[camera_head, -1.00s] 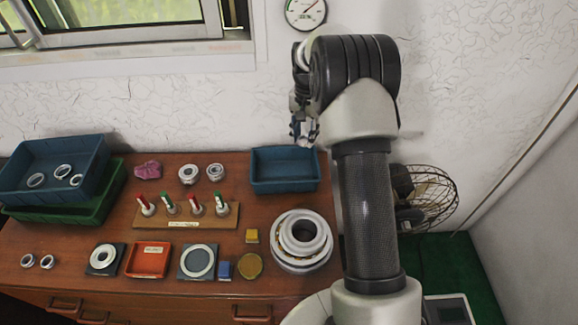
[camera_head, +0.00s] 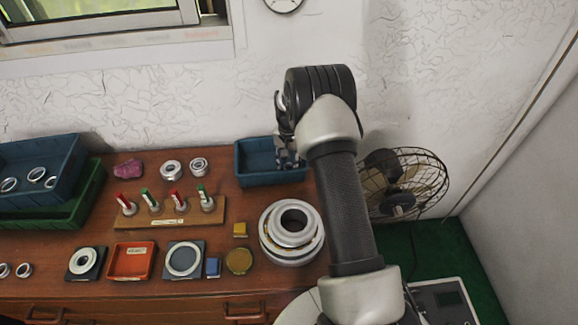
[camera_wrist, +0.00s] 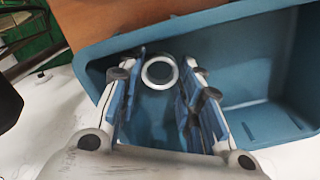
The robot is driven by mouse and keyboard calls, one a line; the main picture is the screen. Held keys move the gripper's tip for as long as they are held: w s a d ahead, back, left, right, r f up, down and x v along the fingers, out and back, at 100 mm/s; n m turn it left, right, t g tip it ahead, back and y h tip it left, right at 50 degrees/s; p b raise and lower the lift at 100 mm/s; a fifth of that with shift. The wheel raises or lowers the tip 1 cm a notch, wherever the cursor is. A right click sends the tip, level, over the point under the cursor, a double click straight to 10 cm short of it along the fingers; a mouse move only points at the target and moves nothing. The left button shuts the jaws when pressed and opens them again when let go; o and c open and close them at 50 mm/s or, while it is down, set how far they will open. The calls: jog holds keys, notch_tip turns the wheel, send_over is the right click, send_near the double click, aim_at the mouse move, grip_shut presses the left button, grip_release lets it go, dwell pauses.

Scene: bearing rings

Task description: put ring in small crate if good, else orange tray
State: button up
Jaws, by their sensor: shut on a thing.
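My gripper (camera_head: 290,156) is over the small blue crate (camera_head: 262,182) at the back of the table. In the wrist view my gripper (camera_wrist: 161,66) is shut on a pale metal ring (camera_wrist: 159,73), held between the fingertips over the left part of the crate (camera_wrist: 235,25). The visible crate floor looks empty. I cannot tell how high the ring is above it. In the head view the ring is hidden by my gripper. The orange tray (camera_head: 132,261) lies at the table's front and looks empty apart from a label.
A large blue crate (camera_head: 62,172) with several rings rests on a green crate (camera_head: 80,203) at the left. Stacked large rings (camera_head: 292,250) stand right of centre. A rack of red and green pegs (camera_head: 182,216) is mid-table. A wire fan (camera_head: 405,185) is at the right.

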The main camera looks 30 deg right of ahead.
jog(key=shift+f, duration=0.55)
jog(key=shift+f, duration=0.15)
jog(key=o, duration=0.9)
